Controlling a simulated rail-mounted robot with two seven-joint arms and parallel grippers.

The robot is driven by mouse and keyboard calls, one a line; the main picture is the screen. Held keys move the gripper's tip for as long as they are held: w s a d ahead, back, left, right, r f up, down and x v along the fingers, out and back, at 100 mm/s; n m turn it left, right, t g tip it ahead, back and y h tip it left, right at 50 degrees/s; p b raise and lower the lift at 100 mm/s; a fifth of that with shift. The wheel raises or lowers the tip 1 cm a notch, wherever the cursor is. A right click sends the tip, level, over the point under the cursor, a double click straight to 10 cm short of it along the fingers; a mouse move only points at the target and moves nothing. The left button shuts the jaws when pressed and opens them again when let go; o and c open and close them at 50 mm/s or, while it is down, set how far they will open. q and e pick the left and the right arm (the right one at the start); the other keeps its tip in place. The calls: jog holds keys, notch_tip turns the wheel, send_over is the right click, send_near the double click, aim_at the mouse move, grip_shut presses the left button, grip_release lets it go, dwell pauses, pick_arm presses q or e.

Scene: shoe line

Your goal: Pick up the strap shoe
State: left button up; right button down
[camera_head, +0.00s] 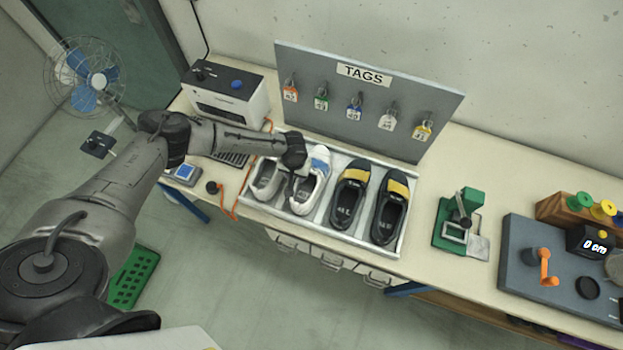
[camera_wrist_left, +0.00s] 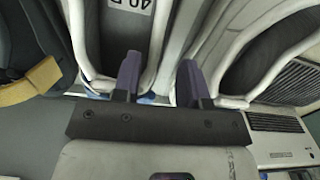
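Two pale sneakers, a grey-white one (camera_head: 266,180) and a white one with a blue patch (camera_head: 306,196), stand in a white tray (camera_head: 336,238). Beside them are two black shoes with yellow bands, one left (camera_head: 347,202) and one right (camera_head: 389,212). I cannot tell for certain which is the strap shoe. My left gripper (camera_head: 296,182) points down at the pale pair. In the left wrist view its fingers (camera_wrist_left: 160,78) are apart, with a white shoe wall (camera_wrist_left: 158,50) between them; contact is unclear. My right gripper is not in view.
A grey tags board (camera_head: 440,105) stands close behind the tray. A white printer (camera_head: 228,98) is at left. A green clamp device (camera_head: 462,228) and a grey board with an orange crank (camera_head: 545,265) are at right. The bench between tray and clamp is clear.

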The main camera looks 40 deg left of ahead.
pick_arm(q)
jog(key=shift+f, duration=1.5)
jog(key=shift+c, duration=0.3)
grip_shut()
